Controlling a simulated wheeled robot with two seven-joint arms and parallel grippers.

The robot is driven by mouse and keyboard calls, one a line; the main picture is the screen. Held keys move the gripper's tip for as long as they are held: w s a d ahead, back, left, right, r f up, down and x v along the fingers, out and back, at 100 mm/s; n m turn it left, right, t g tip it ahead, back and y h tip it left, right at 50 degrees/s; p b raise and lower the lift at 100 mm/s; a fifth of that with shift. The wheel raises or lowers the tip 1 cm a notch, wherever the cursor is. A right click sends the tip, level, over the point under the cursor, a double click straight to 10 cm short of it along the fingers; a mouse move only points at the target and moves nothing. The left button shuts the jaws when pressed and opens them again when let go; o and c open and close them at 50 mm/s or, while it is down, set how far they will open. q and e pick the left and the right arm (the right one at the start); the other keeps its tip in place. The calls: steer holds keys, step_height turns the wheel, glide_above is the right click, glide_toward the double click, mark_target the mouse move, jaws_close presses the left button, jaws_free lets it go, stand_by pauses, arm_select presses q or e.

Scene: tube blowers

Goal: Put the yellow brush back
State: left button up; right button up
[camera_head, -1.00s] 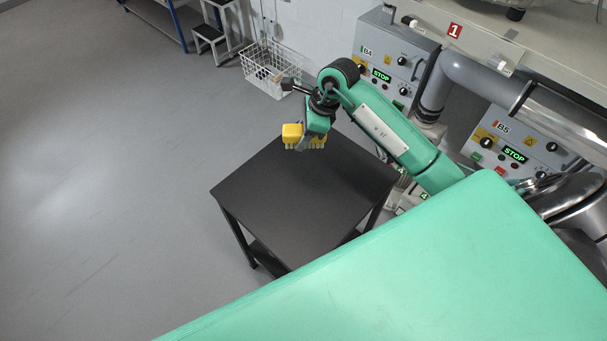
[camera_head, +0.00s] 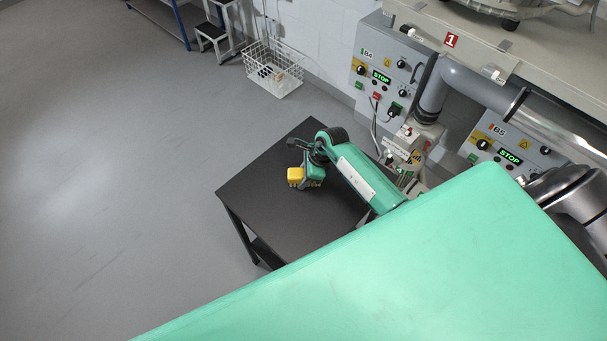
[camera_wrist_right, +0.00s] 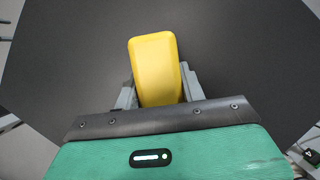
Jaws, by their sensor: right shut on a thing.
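The yellow brush (camera_head: 295,176) is at my right gripper (camera_head: 308,180), over the black table (camera_head: 262,196). In the right wrist view the yellow brush (camera_wrist_right: 155,68) sits between the two grey fingers of the right gripper (camera_wrist_right: 157,88), which is shut on it. The black table top (camera_wrist_right: 225,45) fills the background there. I cannot tell whether the brush touches the table. The brush's bristles are mostly hidden by the gripper in the head view. My left gripper is not in view.
A white wire basket (camera_head: 273,70) with small items stands on the floor by the wall. Control box B4 (camera_head: 385,68) and box B5 (camera_head: 508,140) are at the right, with a grey pipe (camera_head: 478,86) between them. Open floor lies left of the table.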

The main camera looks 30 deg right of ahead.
steer(key=shift+f, duration=0.2)
steer(key=o, duration=1.3)
steer(key=shift+r, duration=0.15)
steer(key=b+v, duration=0.4)
steer(key=v, duration=0.6)
steer(key=shift+d+r, duration=0.15)
steer(key=shift+r, duration=0.05)
steer(key=shift+s+d+r, duration=0.1)
steer(key=shift+d+r, duration=0.05)
steer(key=shift+r, duration=0.55)
